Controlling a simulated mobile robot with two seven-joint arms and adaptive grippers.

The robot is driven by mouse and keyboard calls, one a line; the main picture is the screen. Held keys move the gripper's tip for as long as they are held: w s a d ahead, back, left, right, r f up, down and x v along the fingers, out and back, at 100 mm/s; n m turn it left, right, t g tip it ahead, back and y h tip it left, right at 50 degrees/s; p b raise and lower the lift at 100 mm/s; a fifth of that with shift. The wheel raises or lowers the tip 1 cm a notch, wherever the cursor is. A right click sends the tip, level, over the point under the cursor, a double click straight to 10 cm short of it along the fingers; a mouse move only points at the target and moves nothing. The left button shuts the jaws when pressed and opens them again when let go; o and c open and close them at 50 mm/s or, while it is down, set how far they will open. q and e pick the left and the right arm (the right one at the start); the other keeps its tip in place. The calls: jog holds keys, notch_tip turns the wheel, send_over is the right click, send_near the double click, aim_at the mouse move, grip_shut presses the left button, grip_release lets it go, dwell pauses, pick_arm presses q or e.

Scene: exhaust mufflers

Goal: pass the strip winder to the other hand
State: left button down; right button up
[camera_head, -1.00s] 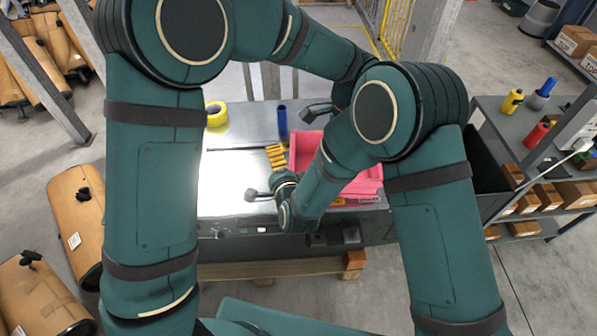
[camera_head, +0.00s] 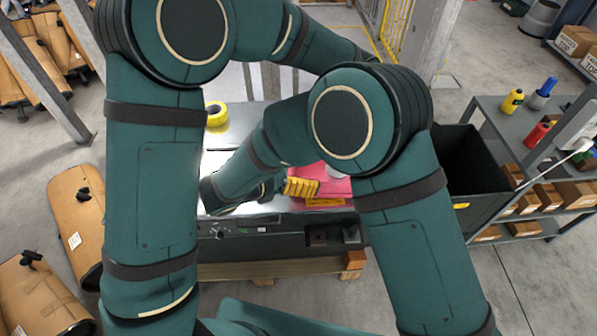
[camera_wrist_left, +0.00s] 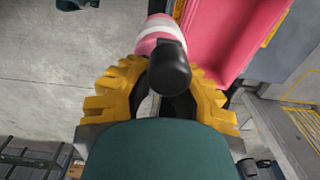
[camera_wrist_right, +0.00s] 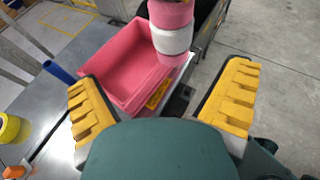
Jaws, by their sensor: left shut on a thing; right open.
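The strip winder (camera_wrist_left: 158,38) is a pink cylinder with a white band and a black end. In the left wrist view my left gripper (camera_wrist_left: 163,78) is shut on it at the black end. In the right wrist view the winder's pink and white body (camera_wrist_right: 172,32) hangs ahead of my right gripper (camera_wrist_right: 158,95), whose yellow fingers are wide apart and empty. The winder is beyond the fingertips, apart from them. In the head view my right gripper (camera_head: 301,187) points right in front of the pink bin; my left gripper is hidden behind my right arm.
A pink bin (camera_wrist_right: 125,62) stands on the grey metal table (camera_head: 232,130), close to both grippers. A yellow tape roll (camera_head: 216,114) and a blue tube (camera_wrist_right: 60,72) are on the table. A black crate (camera_head: 470,165) stands to the right, beside a shelf with bottles and boxes.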

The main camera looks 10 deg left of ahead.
jog(key=shift+m+g+h, duration=0.3)
jog(key=shift+m+g, duration=0.1)
jog(key=shift+m, duration=0.2)
jog(key=x, duration=1.1)
jog(key=shift+s+d+f, duration=0.2)
jog(key=shift+d+f, duration=0.05)
jog(key=shift+d, duration=0.3)
jog(key=c, duration=1.4)
pick_arm(q)
jog(key=c, duration=0.9)
grip_release()
pick_arm(e)
jog(key=shift+o, duration=0.2)
